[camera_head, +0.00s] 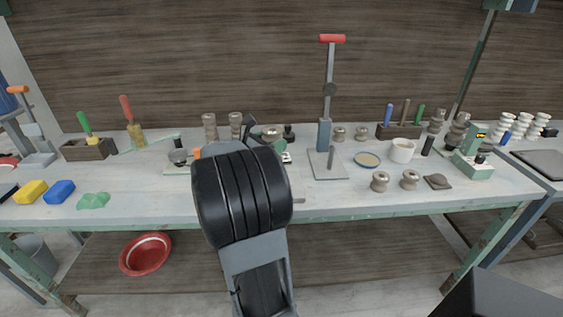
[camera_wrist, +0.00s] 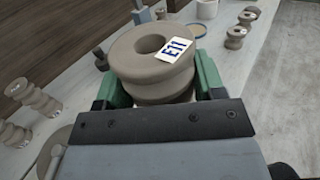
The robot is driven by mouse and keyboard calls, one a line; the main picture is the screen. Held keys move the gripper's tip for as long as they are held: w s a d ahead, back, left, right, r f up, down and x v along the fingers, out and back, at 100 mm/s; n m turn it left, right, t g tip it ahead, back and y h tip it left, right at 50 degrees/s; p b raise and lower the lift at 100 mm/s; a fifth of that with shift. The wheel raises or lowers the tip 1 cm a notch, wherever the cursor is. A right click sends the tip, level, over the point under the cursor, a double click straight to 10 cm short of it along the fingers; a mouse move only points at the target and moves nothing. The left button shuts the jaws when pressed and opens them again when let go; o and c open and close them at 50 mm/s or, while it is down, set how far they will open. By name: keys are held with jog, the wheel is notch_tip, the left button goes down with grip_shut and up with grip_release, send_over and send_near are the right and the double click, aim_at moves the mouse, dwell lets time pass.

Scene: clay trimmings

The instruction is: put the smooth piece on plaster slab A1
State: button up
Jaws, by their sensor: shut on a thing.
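My gripper (camera_wrist: 158,80) is shut on a grey-brown, spool-shaped clay piece (camera_wrist: 128,62) in the wrist view. The piece has a wide rim, a round hole in its top and a groove at its waist. A white label reading E11 sits on its rim. Green fingers press it from both sides, and it is tilted in this view. Its visible surface looks smooth. In the head view my black arm hides the gripper and most of the held piece. I see no label reading A1, so I cannot tell which surface is plaster slab A1.
More spool pieces (camera_head: 380,181) stand on the workbench (camera_head: 330,195), beside a brown lump (camera_head: 437,181). A press with a red handle (camera_head: 332,39) rises mid-bench. A white cup (camera_head: 402,150) and a shallow dish (camera_head: 367,160) stand right of it. Yellow (camera_head: 31,191) and blue (camera_head: 59,191) blocks lie left.

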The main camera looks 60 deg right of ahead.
jog(key=d+f, duration=0.4)
jog(key=f, duration=0.4)
jog(key=shift+d+f+b, duration=0.25)
jog(key=shift+f+b, duration=0.05)
jog(key=shift+b, duration=0.05)
jog(key=shift+s, duration=0.1)
jog(key=shift+f, duration=0.2)
jog(key=o, duration=1.3)
jog(key=shift+r, duration=0.1)
